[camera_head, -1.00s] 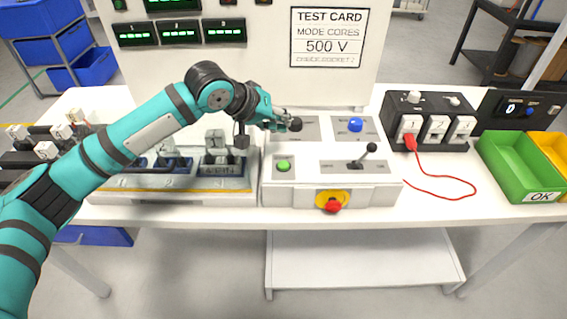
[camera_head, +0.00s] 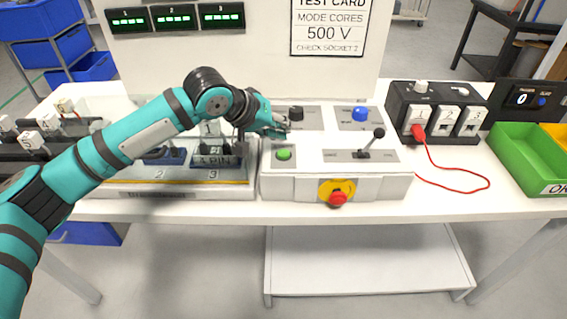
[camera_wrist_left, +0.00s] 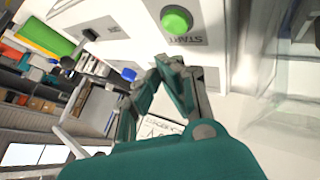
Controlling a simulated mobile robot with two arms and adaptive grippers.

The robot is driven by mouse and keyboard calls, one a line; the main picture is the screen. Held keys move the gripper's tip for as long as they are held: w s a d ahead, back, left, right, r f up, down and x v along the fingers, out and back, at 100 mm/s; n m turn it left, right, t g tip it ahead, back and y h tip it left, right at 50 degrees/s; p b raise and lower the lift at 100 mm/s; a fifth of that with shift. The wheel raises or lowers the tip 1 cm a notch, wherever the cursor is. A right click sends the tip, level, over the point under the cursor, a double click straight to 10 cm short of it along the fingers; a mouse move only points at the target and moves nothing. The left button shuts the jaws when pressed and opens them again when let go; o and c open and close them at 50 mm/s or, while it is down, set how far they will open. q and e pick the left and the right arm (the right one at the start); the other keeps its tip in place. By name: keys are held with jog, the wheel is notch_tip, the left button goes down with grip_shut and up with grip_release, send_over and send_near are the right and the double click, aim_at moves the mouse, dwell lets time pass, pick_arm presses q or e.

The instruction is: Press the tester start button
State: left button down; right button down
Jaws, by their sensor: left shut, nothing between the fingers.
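The green start button (camera_head: 284,154) sits on the left part of the white tester console (camera_head: 300,187). In the left wrist view the green button (camera_wrist_left: 176,20) shows at the top, with a START label beside it. My left gripper (camera_head: 284,130) is above and just behind the button in the head view, near the black knob (camera_head: 296,113). Its fingers (camera_wrist_left: 166,64) are closed together with nothing between them, and they look apart from the button. My right gripper is in no view.
On the console are a blue knob (camera_head: 360,114), a black lever (camera_head: 378,133) and a red stop knob (camera_head: 338,198) on yellow. A black socket box (camera_head: 404,98) with a red cable stands to the right, with a green bin (camera_head: 525,160) beyond. A clear-covered fixture (camera_head: 205,184) lies left.

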aim_at(283, 154)
pick_arm(q)
jog(key=shift+f, duration=1.05)
dwell(0.6)
jog(key=shift+f+p, duration=0.3)
jog(key=shift+f, duration=0.1)
